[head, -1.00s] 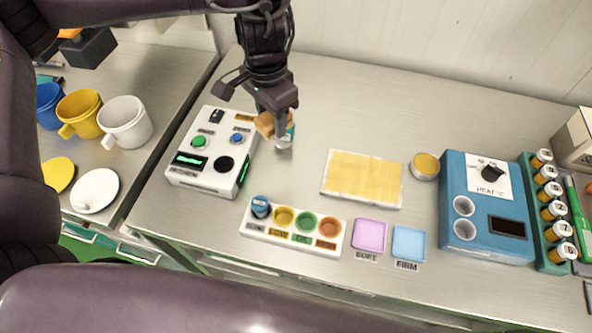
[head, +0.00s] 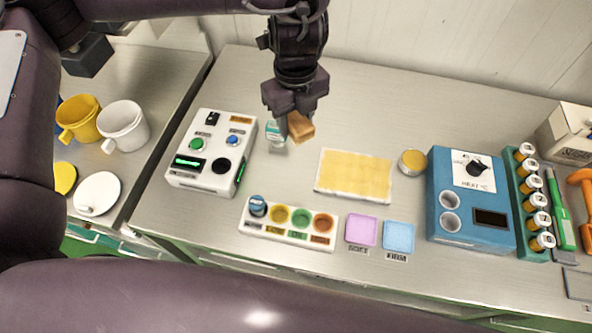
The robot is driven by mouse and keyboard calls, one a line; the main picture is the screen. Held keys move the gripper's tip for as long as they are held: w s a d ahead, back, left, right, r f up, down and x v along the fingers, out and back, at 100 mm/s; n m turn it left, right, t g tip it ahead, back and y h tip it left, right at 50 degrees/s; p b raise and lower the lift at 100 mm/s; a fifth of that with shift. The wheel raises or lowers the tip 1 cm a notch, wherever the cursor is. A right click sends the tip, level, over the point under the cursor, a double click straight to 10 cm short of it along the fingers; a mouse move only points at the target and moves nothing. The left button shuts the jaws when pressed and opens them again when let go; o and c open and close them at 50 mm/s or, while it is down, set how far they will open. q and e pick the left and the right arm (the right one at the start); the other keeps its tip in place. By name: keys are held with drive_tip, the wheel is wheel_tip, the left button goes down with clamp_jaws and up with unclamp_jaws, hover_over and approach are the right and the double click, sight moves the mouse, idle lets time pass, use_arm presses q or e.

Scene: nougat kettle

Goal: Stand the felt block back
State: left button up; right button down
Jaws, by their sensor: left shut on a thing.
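My left gripper (head: 292,118) points down over the back middle of the metal bench. It is shut on a tan-orange felt block (head: 302,127), which sticks out to the right of the fingers. The block looks tilted, and I cannot tell whether it touches the bench. A small white vial with a teal label (head: 275,134) stands just left of the fingers. My right gripper does not show.
A white button box (head: 207,181) is to the left, and a rack of coloured cups (head: 288,236) is in front. A yellow mat (head: 354,188), a round yellow tin (head: 412,161) and a blue heater (head: 474,235) are to the right. The back bench is clear.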

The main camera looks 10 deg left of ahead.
use_arm(q)
drive_tip(key=p, duration=0.1)
hover_over(295, 176)
wheel_tip(295, 176, down, 14)
drive_tip(key=shift+d, duration=0.1)
wheel_tip(295, 176, down, 4)
drive_tip(key=shift+f+p, duration=0.1)
drive_tip(key=shift+p, duration=0.5)
drive_tip(key=shift+f, duration=0.2)
drive_tip(key=shift+f, duration=0.2)
drive_tip(key=o, duration=0.9)
drive_tip(key=shift+o, duration=0.2)
drive_tip(key=shift+r, duration=0.1)
